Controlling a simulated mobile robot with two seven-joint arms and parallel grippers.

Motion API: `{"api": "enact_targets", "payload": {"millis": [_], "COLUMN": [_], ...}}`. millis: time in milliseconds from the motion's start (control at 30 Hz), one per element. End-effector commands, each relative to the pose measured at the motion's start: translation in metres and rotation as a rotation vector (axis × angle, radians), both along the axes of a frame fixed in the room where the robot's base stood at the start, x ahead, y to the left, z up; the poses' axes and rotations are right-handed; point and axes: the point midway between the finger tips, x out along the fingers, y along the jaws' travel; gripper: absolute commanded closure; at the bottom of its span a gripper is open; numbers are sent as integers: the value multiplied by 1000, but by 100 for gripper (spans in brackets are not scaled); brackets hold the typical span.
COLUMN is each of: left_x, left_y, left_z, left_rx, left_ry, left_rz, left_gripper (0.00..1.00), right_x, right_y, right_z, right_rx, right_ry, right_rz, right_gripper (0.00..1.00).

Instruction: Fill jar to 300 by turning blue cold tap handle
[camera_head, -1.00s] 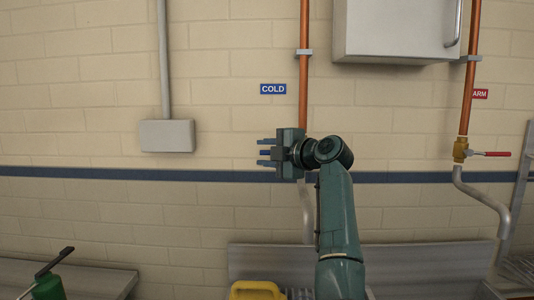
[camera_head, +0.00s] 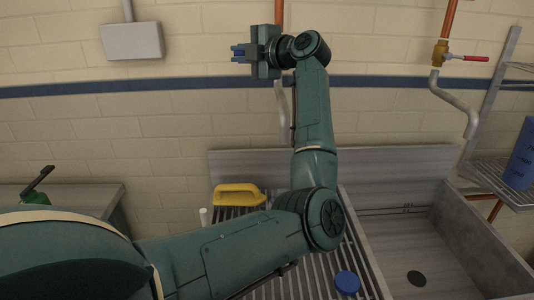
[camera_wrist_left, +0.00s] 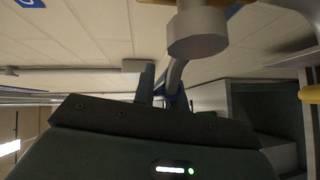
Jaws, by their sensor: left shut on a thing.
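My left gripper (camera_head: 240,52) is shut on the blue cold tap handle (camera_head: 238,50), at the copper pipe on the wall. The fingers and the handle's tip point left in the head view. The tap body is hidden behind my gripper and wrist. A grey spout pipe (camera_head: 281,97) comes down below it, partly covered by my arm; its round end (camera_wrist_left: 197,36) shows large in the left wrist view. I cannot make out a jar under the spout; my arm hides part of that area. My right gripper is not in view.
A slatted drainer (camera_head: 322,268) carries a yellow jug (camera_head: 238,195) and a blue disc-like thing (camera_head: 347,282). A sink basin (camera_head: 420,235) lies to the right. A blue container (camera_head: 524,158) stands on a rack there. The red-handled tap (camera_head: 468,57) is on the right wall.

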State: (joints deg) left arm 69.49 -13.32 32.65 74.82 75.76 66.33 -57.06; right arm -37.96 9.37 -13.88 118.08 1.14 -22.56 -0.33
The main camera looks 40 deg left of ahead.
Motion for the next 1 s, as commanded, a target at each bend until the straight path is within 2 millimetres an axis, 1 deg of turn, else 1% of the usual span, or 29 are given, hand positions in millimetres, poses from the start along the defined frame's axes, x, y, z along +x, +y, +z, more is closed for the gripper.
{"api": "enact_targets", "payload": {"millis": [567,667,833,1000], "left_x": [0,1,2,3], "left_y": [0,0,-2,-3], "left_z": [0,7,25,29], "left_rx": [1,47,199,248], "left_ry": [2,42,169,210], "left_rz": [0,0,1,0], "left_gripper": [100,100,100,100], "right_x": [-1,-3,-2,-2], "right_y": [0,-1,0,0], "right_z": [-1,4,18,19], "right_rx": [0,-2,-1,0], "right_ry": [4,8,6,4], "right_rz": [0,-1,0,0], "right_gripper": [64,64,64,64]}}
